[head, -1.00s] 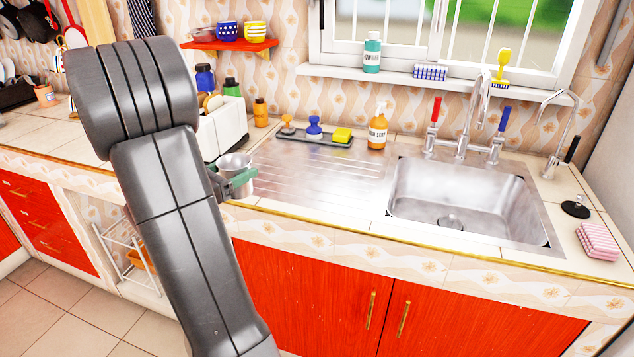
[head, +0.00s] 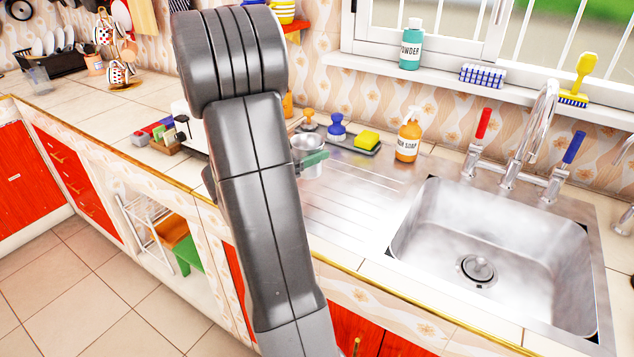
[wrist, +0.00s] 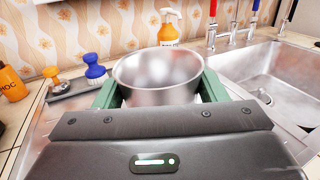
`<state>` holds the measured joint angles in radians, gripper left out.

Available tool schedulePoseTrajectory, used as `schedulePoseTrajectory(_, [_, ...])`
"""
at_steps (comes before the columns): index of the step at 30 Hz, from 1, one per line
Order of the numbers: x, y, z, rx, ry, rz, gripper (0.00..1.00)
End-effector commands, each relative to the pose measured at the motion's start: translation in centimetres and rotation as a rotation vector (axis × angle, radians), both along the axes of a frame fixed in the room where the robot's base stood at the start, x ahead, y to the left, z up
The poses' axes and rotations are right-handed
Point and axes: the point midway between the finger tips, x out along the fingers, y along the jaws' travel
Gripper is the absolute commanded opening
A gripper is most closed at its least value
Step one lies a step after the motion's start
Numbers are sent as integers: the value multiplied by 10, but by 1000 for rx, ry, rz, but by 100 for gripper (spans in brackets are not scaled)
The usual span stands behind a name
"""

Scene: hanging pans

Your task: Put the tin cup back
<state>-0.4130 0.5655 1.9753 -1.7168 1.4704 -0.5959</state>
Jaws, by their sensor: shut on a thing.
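The tin cup (wrist: 158,75) is a round, shiny metal cup, upright and seen from above its open rim in the wrist view. My gripper (wrist: 157,88) is shut on it, with a green finger on each side. In the head view, the tin cup (head: 305,147) shows just right of my dark arm, in front of the draining board's left part. One green finger of my gripper (head: 314,159) shows across it. The cup's lower part and whether it clears the surface below cannot be told.
The sink (head: 490,250) and tap (head: 527,140) are to the right. A soap bottle (head: 408,138) and a tray with a yellow sponge (head: 367,139) stand behind the cup. Patterned cups (head: 120,73) are at the back left. My arm hides part of the counter.

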Motion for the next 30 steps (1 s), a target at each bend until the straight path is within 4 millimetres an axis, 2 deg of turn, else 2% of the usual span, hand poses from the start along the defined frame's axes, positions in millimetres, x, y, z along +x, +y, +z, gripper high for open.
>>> schedulePoseTrajectory(1, [0,0,-13,-3,5,0,38])
schedulePoseTrajectory(3, [0,0,-25,-3,4,0,38])
schedulePoseTrajectory(11, [0,0,-45,-1,0,-1,38])
schedulePoseTrajectory(18, [0,0,-74,-1,2,-1,38])
schedulePoseTrajectory(29, [0,0,-79,0,-1,-1,38])
schedulePoseTrajectory(30, [0,0,-79,1,-1,-1,67])
